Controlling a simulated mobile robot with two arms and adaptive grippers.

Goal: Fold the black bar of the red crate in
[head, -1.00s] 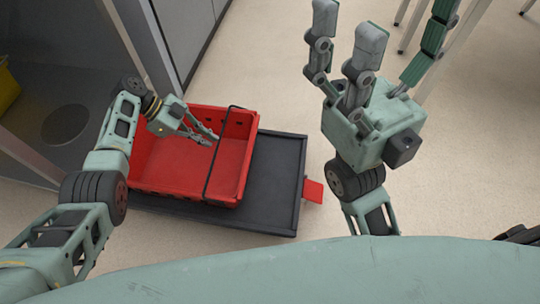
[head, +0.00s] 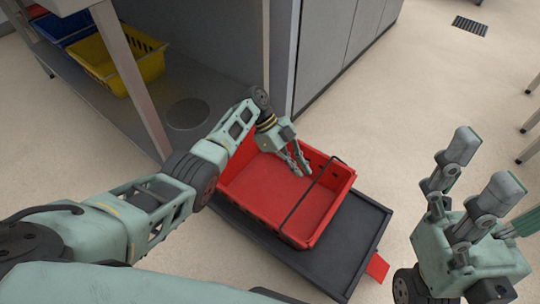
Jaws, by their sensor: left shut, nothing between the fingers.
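The red crate (head: 262,188) sits on a dark flat platform (head: 349,238) low on the floor. Its black bar (head: 308,196) runs across the crate's opening, towards the right side, from the far wall to the near wall. My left gripper (head: 303,171) is shut and empty; in the picture its fingertips are over the crate, just left of the bar. I cannot tell whether they touch it. My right gripper (head: 482,170) is raised at the right, its fingers spread apart and empty, away from the crate.
A yellow crate (head: 148,42) and a blue crate (head: 62,28) stand on a grey shelf at the upper left. A table leg (head: 135,85) and grey cabinets (head: 345,45) stand behind the red crate. A red tab (head: 377,267) sticks out from the platform.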

